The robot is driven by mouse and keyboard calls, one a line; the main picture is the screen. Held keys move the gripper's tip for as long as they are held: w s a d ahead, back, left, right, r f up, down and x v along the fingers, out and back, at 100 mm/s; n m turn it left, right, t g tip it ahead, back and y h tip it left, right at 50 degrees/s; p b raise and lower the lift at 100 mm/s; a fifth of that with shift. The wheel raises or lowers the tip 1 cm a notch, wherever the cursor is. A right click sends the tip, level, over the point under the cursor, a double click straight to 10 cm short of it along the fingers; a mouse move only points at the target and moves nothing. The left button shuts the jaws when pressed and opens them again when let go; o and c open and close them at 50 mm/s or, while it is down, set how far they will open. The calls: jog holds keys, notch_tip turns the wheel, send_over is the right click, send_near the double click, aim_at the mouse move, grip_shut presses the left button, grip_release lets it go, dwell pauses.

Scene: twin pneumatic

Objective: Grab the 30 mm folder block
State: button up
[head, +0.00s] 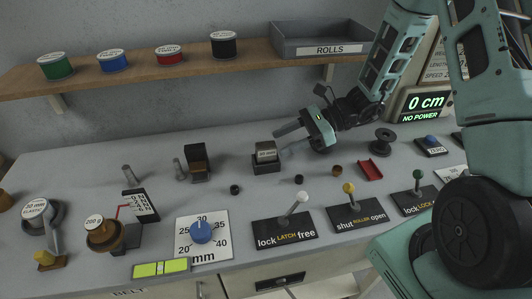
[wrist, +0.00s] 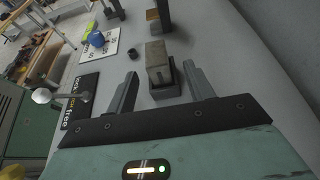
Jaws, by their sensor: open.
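The 30 mm folder block (head: 266,155) is a grey block with a pale label, seated in a dark holder at the middle of the bench. In the wrist view the block (wrist: 157,58) stands upright in its black holder (wrist: 168,90), just ahead of my fingers and roughly centred between them. My gripper (head: 279,142) is open and empty, to the right of the block in the head view. In the wrist view its two fingers (wrist: 160,74) point towards the block. I see no contact; the exact depth gap is hard to tell.
A similar dark holder with a brown block (head: 196,160) stands left. Small dark rings (head: 235,189) lie in front. A shelf (head: 150,76) with spools runs behind.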

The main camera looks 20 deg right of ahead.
aim_at(276, 146)
jog(key=shift+p+x, duration=0.75)
jog(key=shift+x, duration=2.2)
jog(key=shift+s, duration=0.2)
grip_shut()
